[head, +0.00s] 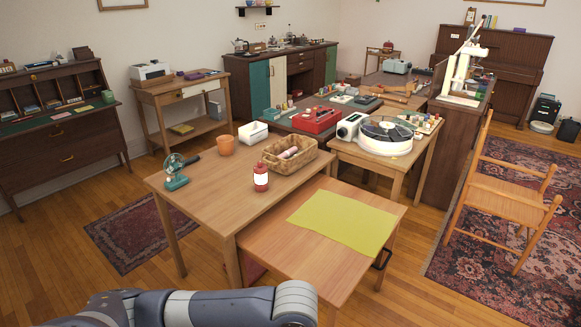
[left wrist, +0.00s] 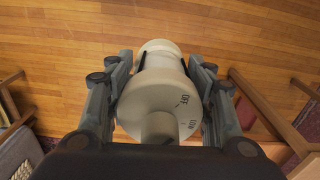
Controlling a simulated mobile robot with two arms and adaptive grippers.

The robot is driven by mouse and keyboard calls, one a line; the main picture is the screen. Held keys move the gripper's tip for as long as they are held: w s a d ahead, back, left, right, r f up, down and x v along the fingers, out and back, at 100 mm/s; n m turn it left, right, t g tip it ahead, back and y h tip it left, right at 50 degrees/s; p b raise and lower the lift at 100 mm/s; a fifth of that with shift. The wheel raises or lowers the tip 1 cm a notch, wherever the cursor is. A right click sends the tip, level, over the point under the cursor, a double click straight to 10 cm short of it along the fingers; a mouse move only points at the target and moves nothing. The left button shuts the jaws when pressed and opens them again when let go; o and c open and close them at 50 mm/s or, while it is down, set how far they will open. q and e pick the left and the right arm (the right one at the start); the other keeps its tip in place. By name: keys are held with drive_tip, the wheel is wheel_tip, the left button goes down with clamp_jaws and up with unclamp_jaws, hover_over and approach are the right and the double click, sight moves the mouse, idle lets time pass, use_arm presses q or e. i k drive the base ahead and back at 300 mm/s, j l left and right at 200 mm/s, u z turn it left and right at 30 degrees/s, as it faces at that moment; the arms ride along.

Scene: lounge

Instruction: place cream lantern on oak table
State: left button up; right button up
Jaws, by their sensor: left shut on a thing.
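My left gripper (left wrist: 163,66) is shut on the cream lantern (left wrist: 158,92) in the left wrist view, with a finger on each side of its pale, rounded body. A dial with "OFF" lettering faces the camera. Wood floor shows beyond it. In the head view my left arm crosses the bottom edge; the gripper and lantern are out of that frame. Two light wooden tables stand close: a larger one (head: 205,185) and a lower one (head: 272,243) in front. I cannot tell which is the oak table. My right gripper is not in view.
The larger table holds a green fan (head: 176,180), a terracotta pot (head: 225,145), a red-and-white lantern (head: 260,178) and a wicker basket (head: 290,168). A yellow-green mat (head: 343,222) covers much of the lower table. A wooden chair (head: 505,180) stands right.

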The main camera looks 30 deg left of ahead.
sight(231, 173)
drive_tip(key=i+j+z, duration=0.1)
drive_tip(key=j+z, duration=0.25)
drive_tip(key=j, duration=0.25)
drive_tip(key=j+z, duration=0.3)
drive_tip(key=j, duration=1.3)
drive_tip(key=i+j, duration=0.15)
drive_tip(key=j, duration=1.95)
drive_tip(key=i+j, duration=0.15)
drive_tip(key=j, duration=0.9)
